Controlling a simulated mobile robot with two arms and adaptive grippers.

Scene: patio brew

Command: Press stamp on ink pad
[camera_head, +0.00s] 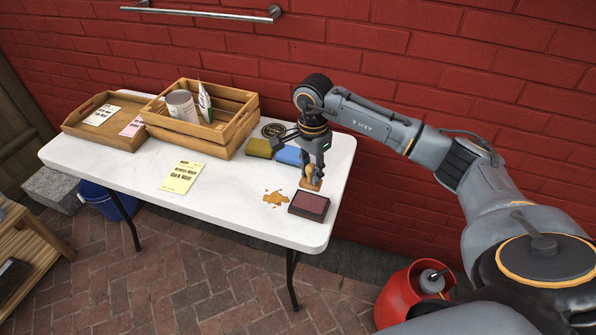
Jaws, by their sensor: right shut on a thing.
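The ink pad (309,206) is a dark box with a dull red top near the right front of the white table. My right gripper (312,171) points down just behind it and is shut on the stamp (311,184), a small light-brown wooden piece. The stamp is upright, apart from the pad's red top as far as I can see. Whether its base touches the table I cannot tell. My left gripper is out of view.
A brown spill (276,198) lies left of the pad. A yellow card (181,177) lies mid-table. Behind are a yellow-green sponge (259,148), a blue block (289,155), a wooden crate (205,138) and a wooden tray (85,131). A red container (400,285) stands below, right.

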